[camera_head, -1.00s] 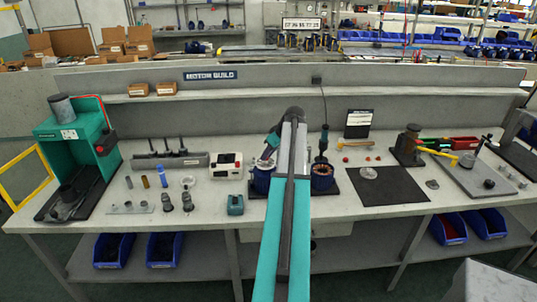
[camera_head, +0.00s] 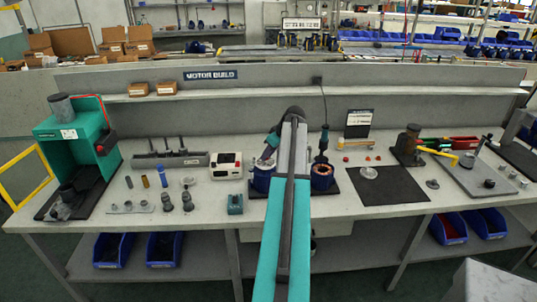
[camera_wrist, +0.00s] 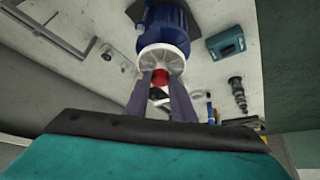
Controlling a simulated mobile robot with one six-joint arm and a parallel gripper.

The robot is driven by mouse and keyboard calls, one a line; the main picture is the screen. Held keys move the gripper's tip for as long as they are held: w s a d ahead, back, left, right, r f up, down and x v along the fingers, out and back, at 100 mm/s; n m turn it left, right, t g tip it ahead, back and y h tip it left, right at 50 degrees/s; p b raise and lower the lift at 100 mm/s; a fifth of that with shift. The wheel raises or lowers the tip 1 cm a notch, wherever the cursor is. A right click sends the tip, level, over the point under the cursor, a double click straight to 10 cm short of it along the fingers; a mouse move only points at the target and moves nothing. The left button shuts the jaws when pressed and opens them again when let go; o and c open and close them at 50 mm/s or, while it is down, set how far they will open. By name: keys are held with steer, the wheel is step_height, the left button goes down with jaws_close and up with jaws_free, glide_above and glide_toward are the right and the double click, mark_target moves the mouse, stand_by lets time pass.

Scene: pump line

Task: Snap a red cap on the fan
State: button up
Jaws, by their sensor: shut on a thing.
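In the wrist view the white fan (camera_wrist: 162,57) sits on the end of a blue motor (camera_wrist: 166,22). My gripper (camera_wrist: 160,82) is shut on a red cap (camera_wrist: 160,75), held between its two fingertips at the middle of the fan. The cap looks close against the fan's hub; whether it is seated cannot be told. In the head view the blue motor (camera_head: 263,179) stands on the bench just left of my arm, which hides the gripper and cap. Small red caps (camera_head: 346,159) lie on the bench to the right.
A second blue housing with copper winding (camera_head: 322,176) stands right of my arm. A teal block (camera_head: 235,204) and a white box with a display (camera_head: 226,166) are to the left. A dark mat (camera_head: 388,190) holds a clear disc (camera_head: 368,173). A press (camera_head: 411,146) stands beyond it.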

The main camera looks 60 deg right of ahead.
steer(key=shift+f, duration=0.25)
stand_by(0.3)
steer(key=o, duration=0.9)
steer(key=shift+c, duration=0.2)
steer(key=shift+o, duration=0.4)
steer(key=shift+o, duration=0.8)
steer(key=shift+r, duration=0.15)
steer(key=shift+r+p, duration=0.7)
steer(key=shift+r, duration=1.7)
